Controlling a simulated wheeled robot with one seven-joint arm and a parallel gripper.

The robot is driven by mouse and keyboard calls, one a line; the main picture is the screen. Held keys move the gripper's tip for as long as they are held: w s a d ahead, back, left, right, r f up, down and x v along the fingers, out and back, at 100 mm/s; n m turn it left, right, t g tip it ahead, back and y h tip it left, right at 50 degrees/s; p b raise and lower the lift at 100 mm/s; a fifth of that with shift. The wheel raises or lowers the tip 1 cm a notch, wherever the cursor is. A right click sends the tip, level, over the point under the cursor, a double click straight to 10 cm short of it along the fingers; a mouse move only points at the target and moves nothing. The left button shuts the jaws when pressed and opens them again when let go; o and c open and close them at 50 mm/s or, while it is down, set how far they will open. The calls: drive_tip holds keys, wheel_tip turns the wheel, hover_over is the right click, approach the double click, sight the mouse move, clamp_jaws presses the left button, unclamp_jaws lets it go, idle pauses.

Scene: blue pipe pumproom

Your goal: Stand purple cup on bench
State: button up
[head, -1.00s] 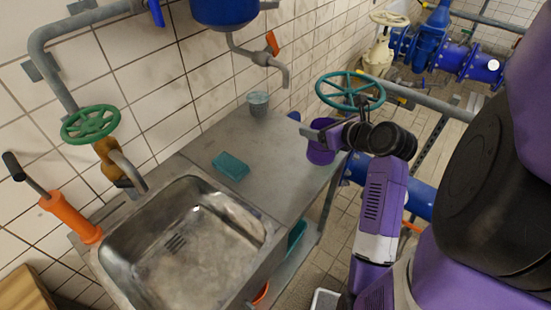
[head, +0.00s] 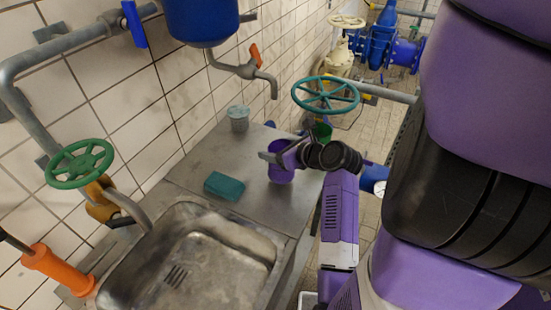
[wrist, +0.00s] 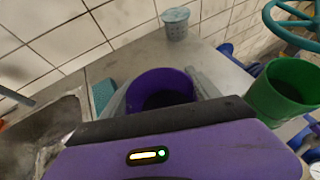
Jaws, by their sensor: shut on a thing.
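The purple cup (head: 281,172) is upright over the right part of the steel bench (head: 245,210) in the head view. My gripper (head: 271,157) is shut on it near its rim. In the wrist view the purple cup (wrist: 161,82) sits between my two grey fingers, with its open mouth toward the camera. Its lower part is hidden there by my gripper body. I cannot tell whether its base touches the bench top.
A teal sponge (head: 224,185) lies left of the cup beside the sink (head: 190,265). A grey-teal cup (head: 239,118) stands at the back by the wall. A green cup (head: 321,131) is at the right, near the teal handwheel (head: 325,95). Bare bench surrounds the purple cup.

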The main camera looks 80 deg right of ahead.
drive_tip(key=shift+f, duration=1.8)
drive_tip(key=shift+f, duration=0.1)
drive_tip(key=o, duration=1.4)
drive_tip(key=v, duration=1.2)
